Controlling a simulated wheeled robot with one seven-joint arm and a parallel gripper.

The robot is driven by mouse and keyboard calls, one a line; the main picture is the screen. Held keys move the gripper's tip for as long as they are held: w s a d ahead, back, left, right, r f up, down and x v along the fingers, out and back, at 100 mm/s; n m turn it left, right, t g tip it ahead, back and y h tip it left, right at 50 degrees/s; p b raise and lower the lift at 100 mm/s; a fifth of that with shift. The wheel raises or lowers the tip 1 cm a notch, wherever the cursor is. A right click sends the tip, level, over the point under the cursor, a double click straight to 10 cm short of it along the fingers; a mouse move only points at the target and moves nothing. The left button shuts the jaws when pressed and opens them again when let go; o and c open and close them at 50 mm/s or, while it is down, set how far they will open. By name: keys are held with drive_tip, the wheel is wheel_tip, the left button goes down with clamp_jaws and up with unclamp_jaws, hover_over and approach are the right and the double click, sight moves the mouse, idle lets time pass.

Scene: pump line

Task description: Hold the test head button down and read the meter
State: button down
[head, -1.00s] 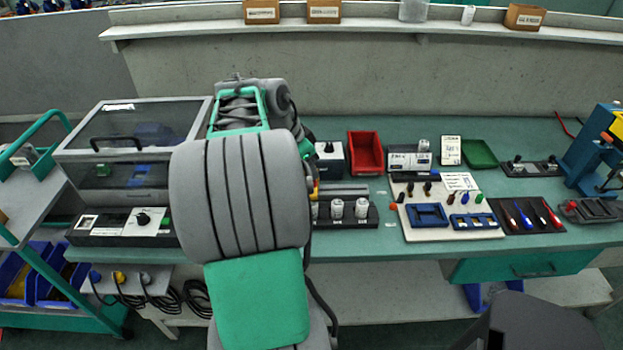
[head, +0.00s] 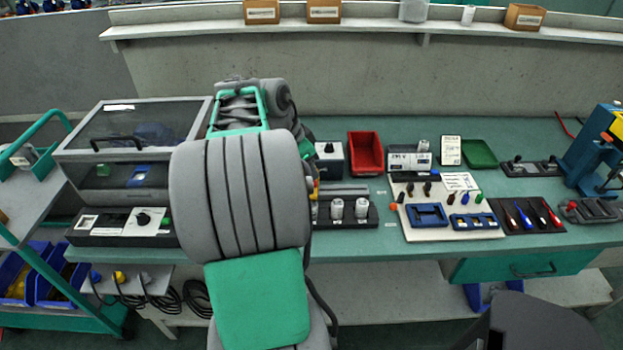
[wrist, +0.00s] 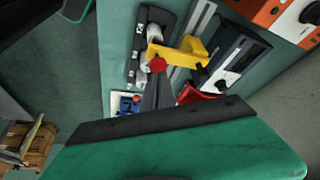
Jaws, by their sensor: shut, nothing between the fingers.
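My gripper (wrist: 157,84) is shut and empty in the wrist view, its fingertips right at a round red button (wrist: 157,64). I cannot tell whether they touch it or press it. The button sits at the end of a yellow arm-like part (wrist: 185,50), which looks like the test head. In the head view my own arm hides the gripper and most of this part; only a bit of yellow (head: 316,188) shows beside the arm. A dark box with a white panel (wrist: 222,72), possibly the meter, stands beside the yellow part. Its reading is not legible.
A black holder with white cylinders (head: 337,209) is right of my arm. A red bin (head: 365,153) and a white board with tools (head: 450,232) lie farther right. A clear-lidded case (head: 133,140) stands left. Bare bench shows behind the red bin.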

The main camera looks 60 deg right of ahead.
drive_tip(key=shift+f+b, duration=1.05)
drive_tip(key=shift+f, duration=0.15)
idle(1.0)
drive_tip(key=shift+r, duration=0.1)
wheel_tip(320, 180, up, 7)
drive_tip(key=p, duration=0.5)
drive_tip(key=shift+p, duration=0.35)
